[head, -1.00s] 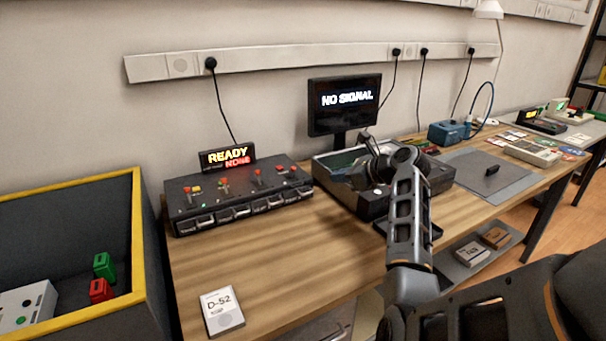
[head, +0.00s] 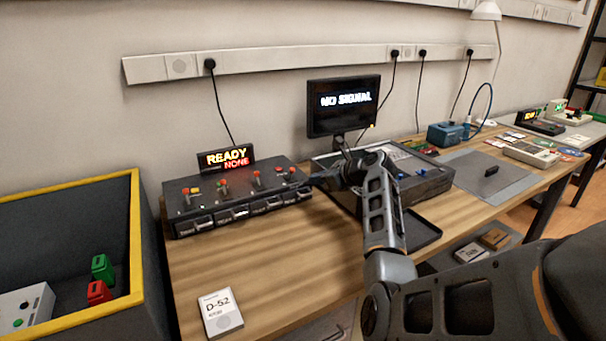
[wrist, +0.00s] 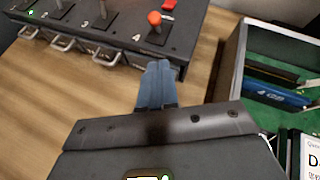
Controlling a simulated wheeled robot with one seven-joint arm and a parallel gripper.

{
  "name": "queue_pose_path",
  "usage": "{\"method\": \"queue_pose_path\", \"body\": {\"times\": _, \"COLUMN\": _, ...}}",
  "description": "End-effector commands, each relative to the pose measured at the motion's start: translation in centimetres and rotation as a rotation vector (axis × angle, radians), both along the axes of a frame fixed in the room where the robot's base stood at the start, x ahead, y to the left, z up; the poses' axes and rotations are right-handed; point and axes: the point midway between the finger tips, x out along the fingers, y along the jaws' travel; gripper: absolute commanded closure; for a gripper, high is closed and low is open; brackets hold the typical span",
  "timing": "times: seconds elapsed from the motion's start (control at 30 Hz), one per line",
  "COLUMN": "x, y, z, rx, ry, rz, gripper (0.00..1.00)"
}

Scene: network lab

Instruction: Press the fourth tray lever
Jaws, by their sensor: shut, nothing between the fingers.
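The black tray unit (head: 240,205) stands on the bench at the left, with a row of red-tipped levers on its sloped top. The fourth tray lever (head: 292,173) is the rightmost; in the wrist view its orange-red knob (wrist: 154,18) stands upright beside the number 4. My gripper (head: 316,181) is beside the unit's right end, partly hidden by its own wrist in the head view. In the wrist view my gripper (wrist: 158,70) is shut and empty, just in front of and below the fourth lever, apart from its knob.
A sign (head: 227,159) behind the unit reads READY NONE. An open case (head: 425,185) with green boards lies right of the unit, below a NO SIGNAL monitor (head: 343,103). A yellow-rimmed bin (head: 135,250) stands at the left. The front-left bench is clear except for a D-52 card (head: 220,313).

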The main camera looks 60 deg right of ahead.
Motion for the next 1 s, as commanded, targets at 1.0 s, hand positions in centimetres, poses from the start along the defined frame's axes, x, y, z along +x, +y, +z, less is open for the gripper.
{"method": "queue_pose_path", "body": {"times": 1.0, "x": 5.5, "y": -0.6, "z": 0.6, "rx": 0.000, "ry": 0.000, "rz": -0.001, "gripper": 1.00}}
